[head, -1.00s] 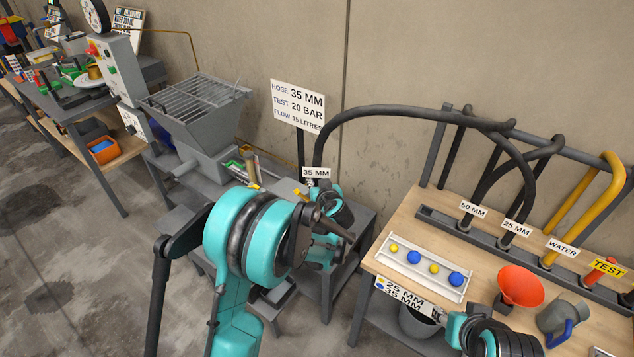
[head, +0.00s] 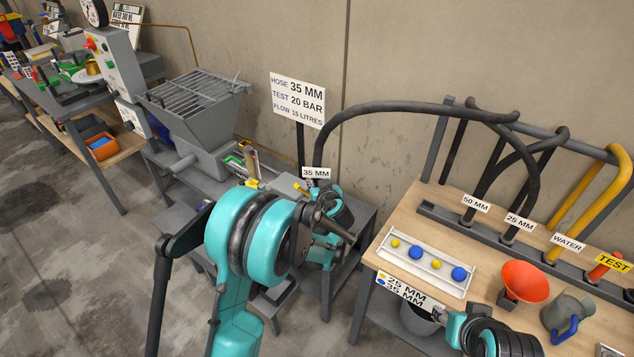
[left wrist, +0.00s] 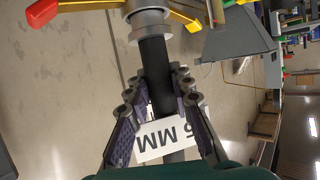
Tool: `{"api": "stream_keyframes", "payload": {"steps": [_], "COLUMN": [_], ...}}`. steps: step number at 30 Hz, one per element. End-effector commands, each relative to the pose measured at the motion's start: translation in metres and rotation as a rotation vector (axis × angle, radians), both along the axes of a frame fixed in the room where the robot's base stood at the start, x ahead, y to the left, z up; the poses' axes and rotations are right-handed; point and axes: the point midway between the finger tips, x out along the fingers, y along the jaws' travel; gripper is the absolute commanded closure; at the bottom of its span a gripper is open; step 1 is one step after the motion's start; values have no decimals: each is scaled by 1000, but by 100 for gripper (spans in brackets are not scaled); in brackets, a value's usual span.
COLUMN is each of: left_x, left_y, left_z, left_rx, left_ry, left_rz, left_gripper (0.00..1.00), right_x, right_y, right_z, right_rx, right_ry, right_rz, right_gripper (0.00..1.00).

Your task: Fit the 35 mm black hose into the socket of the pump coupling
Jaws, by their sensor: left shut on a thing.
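The black hose (head: 430,108) arcs from the rack over to my left gripper and carries a white 35 MM tag (head: 316,172). My left gripper (left wrist: 156,92) is shut around the hose, with the tag between its fingers in the left wrist view. Beyond the fingers, the hose's black end (left wrist: 153,58) lines up with the grey ring of the pump coupling (left wrist: 150,24), which has yellow levers. The end meets the ring; I cannot tell how deep it sits. In the head view my left arm hides most of the coupling. My right gripper is low in the head view, its fingers unclear.
The grey hopper pump (head: 195,120) stands left of my left gripper. A 35 MM, 20 BAR sign (head: 298,100) stands behind. The wooden bench (head: 405,235) at right holds a hose rack, a tray of coloured balls (head: 424,262), an orange funnel (head: 525,281) and a jug (head: 568,313).

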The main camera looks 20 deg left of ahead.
Motion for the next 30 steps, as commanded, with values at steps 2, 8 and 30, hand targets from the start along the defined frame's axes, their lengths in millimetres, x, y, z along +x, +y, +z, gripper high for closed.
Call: {"api": "stream_keyframes", "payload": {"steps": [2,8,30], "left_x": [0,0,-17], "left_y": [0,0,-10], "left_z": [-3,-9,-4], "left_rx": [0,0,0], "left_ry": [-1,-1,0], "left_rz": [0,0,-3], "left_gripper": [100,100,54], "right_x": [0,0,0], "right_y": [0,0,0], "right_z": [-3,-9,-11], "right_rx": [0,0,0], "right_ry": [0,0,0], "right_rz": [0,0,0], "right_gripper": [60,60,60]}}
